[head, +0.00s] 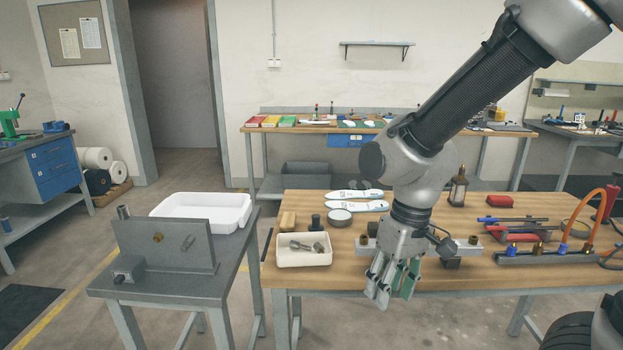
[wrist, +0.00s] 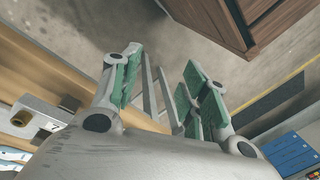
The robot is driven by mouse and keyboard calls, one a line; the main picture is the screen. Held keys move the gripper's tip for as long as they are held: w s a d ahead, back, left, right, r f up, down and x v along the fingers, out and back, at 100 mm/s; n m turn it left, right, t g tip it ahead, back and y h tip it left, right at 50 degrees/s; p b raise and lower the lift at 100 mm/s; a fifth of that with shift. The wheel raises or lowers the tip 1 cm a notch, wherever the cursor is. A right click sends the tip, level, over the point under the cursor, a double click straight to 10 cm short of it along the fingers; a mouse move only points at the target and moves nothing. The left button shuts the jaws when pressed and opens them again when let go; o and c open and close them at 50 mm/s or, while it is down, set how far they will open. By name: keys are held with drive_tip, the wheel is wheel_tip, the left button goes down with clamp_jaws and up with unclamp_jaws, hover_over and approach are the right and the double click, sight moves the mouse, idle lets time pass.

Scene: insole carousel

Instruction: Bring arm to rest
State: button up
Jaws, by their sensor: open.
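My arm (head: 445,105) reaches down from the upper right in the head view. My gripper (head: 393,283) hangs at the front edge of the wooden workbench (head: 500,275), pointing down. In the wrist view my gripper (wrist: 165,85) shows two green-padded fingers spread apart with nothing between them. The floor shows beyond the fingertips, and the bench edge runs along the left of that view. Part of a grey metal fixture (head: 470,248) on the bench is hidden behind my gripper.
A rack with orange hoses (head: 545,258) stands right. A grey side table (head: 240,262) carries a white tray (head: 203,226). Floor between the tables is clear.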

drive_tip(key=s+d+r+m+t, duration=0.2)
drive_tip(key=d+r, duration=0.5)
drive_tip(key=d, duration=0.4)
drive_tip(key=s+d+r+m+t+h, duration=0.1)
drive_tip(key=s+d+r+m+t, duration=0.1)
drive_tip(key=d+r, duration=0.5)
drive_tip(key=d+m+t, duration=0.1)
drive_tip(key=d, duration=0.3)
drive_tip(key=shift+s+r+m, duration=0.15)
drive_tip(key=shift+s+m, duration=0.25)
